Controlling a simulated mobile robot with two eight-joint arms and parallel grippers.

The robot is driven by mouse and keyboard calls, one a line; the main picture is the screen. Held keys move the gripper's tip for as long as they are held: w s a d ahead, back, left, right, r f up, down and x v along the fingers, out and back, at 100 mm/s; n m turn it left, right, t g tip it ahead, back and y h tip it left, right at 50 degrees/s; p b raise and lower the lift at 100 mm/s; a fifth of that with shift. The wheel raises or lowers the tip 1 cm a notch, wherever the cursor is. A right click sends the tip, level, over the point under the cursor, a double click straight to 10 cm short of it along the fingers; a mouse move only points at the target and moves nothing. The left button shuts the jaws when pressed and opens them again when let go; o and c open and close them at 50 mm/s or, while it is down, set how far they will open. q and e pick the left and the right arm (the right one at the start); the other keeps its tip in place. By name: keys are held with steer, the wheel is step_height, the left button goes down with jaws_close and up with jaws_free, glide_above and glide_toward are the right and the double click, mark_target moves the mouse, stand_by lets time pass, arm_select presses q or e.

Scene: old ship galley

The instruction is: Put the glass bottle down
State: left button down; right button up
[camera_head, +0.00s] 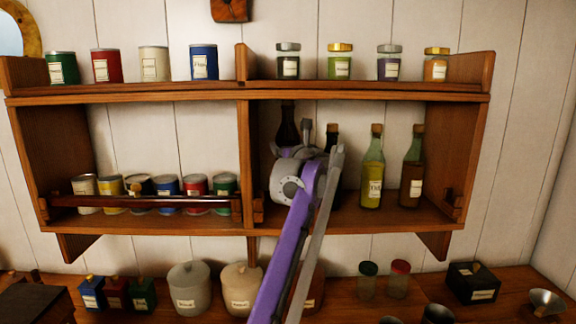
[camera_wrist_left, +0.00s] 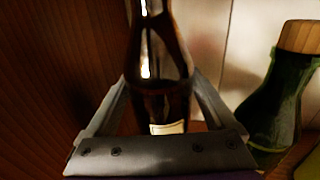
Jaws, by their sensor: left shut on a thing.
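A dark brown glass bottle (camera_head: 287,127) is in the right lower compartment of the wall shelf, near the middle divider. In the left wrist view the bottle (camera_wrist_left: 160,75) is upright between my fingers, with part of a pale label showing. My left gripper (camera_head: 297,152) is shut on it; in the left wrist view the gripper (camera_wrist_left: 158,125) has a finger on each side. The arm hides the bottle's lower part in the head view, so I cannot tell whether its base touches the shelf board. My right gripper is not in view.
A dark corked bottle (camera_head: 333,135) stands just right of the gripper, partly hidden; a green corked bottle (camera_wrist_left: 275,105) is close on the right. A yellow-green bottle (camera_head: 372,175) and a brown-green bottle (camera_head: 412,175) stand further right. The wooden shelf (camera_head: 365,97) has a board overhead.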

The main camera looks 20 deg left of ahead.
arm_select(q)
steer(key=shift+w+a+f+b, duration=0.1)
steer(key=shift+w+f+b, duration=0.15)
steer(key=shift+f, duration=0.35)
steer(key=shift+w+f+b, duration=0.2)
steer(key=shift+w+f, duration=0.05)
steer(key=shift+f, duration=0.3)
steer(key=shift+s, duration=0.6)
steer(key=shift+s+f+b, duration=0.1)
steer(key=shift+f+b, duration=0.2)
steer(key=shift+f, duration=0.1)
steer(key=f, duration=0.2)
steer(key=w+f+b, duration=0.1)
steer(key=f, duration=0.1)
steer(key=shift+s+a+r, duration=0.1)
steer(key=shift+s+r, duration=0.05)
steer(key=shift+s, duration=0.05)
steer(key=shift+w, duration=0.2)
steer(key=shift+c, duration=0.8)
jaws_free()
steer(key=shift+w+f, duration=0.1)
steer(key=shift+f, duration=0.2)
steer(key=shift+o, duration=0.8)
steer(key=shift+s+r, duration=0.2)
steer(key=shift+r, duration=0.05)
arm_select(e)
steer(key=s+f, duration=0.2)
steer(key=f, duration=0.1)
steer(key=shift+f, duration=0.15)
